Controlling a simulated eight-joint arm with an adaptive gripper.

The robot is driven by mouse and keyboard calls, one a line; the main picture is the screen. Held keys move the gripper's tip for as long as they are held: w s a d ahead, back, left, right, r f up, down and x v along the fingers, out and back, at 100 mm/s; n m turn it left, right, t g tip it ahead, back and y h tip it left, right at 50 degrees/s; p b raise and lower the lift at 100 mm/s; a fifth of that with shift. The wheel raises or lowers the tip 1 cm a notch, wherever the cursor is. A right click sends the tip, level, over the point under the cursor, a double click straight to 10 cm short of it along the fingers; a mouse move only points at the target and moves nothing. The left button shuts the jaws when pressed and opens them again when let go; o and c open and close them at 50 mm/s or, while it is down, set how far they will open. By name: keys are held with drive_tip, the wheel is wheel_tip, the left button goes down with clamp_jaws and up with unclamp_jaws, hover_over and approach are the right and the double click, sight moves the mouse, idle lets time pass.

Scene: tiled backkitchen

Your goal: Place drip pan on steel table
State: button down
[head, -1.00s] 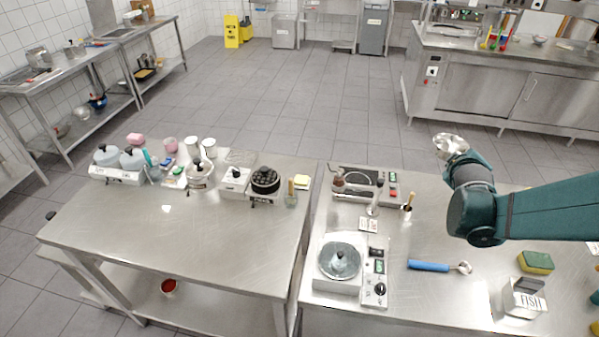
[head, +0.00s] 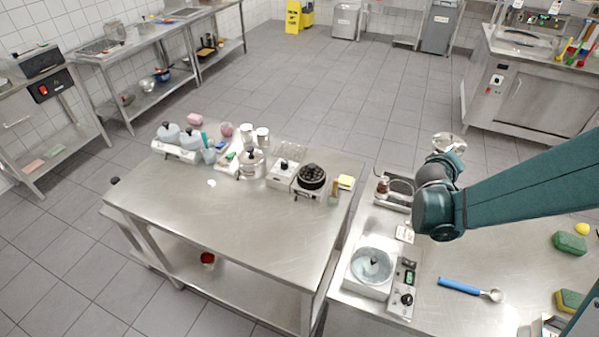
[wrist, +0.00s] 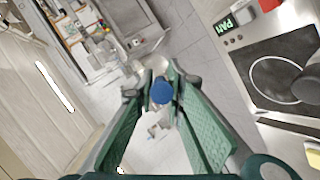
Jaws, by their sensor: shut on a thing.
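My gripper (wrist: 160,100) has two green fingers closed on a small blue thing (wrist: 160,91) in the wrist view. I see only its rounded blue end, so I cannot tell its full shape. In the head view my arm hides the fingers, and a shiny silver piece (head: 449,142) shows just beyond the arm. I cannot tell whether it is the drip pan, and I cannot pick out the pan elsewhere. The steel table (head: 235,228) on the left has a bare front half. A second steel table (head: 460,312) stands to its right, under my arm.
The left table's back edge holds kettles (head: 190,139), pots and a small burner (head: 311,179). The right table holds a scale-like device (head: 373,266), a blue-handled scoop (head: 461,287) and sponges (head: 570,243). A narrow gap separates the tables. A red container (head: 207,259) sits on the lower shelf.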

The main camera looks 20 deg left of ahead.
drive_tip(key=s+a+f, duration=0.1)
drive_tip(key=s+a, duration=0.4)
drive_tip(key=a, duration=0.8)
drive_tip(key=s+a+f+n+y, duration=0.1)
drive_tip(key=s+a, duration=0.4)
drive_tip(key=a, duration=0.7)
drive_tip(key=s+a+f, duration=0.1)
drive_tip(key=s+a, duration=0.4)
drive_tip(key=a, duration=0.8)
drive_tip(key=s+a+f+b, duration=0.3)
drive_tip(key=s+a, duration=0.5)
drive_tip(key=s, duration=0.5)
drive_tip(key=s+a+f+b, duration=0.3)
drive_tip(key=s+a+f, duration=0.2)
drive_tip(key=s+a, duration=0.4)
drive_tip(key=shift+s+a+f, duration=0.15)
drive_tip(key=shift+s+f, duration=0.15)
drive_tip(key=shift+s, duration=2.4)
drive_tip(key=shift+f, duration=0.1)
drive_tip(key=shift+f+b, duration=1.25)
drive_tip(key=shift+f, duration=1.25)
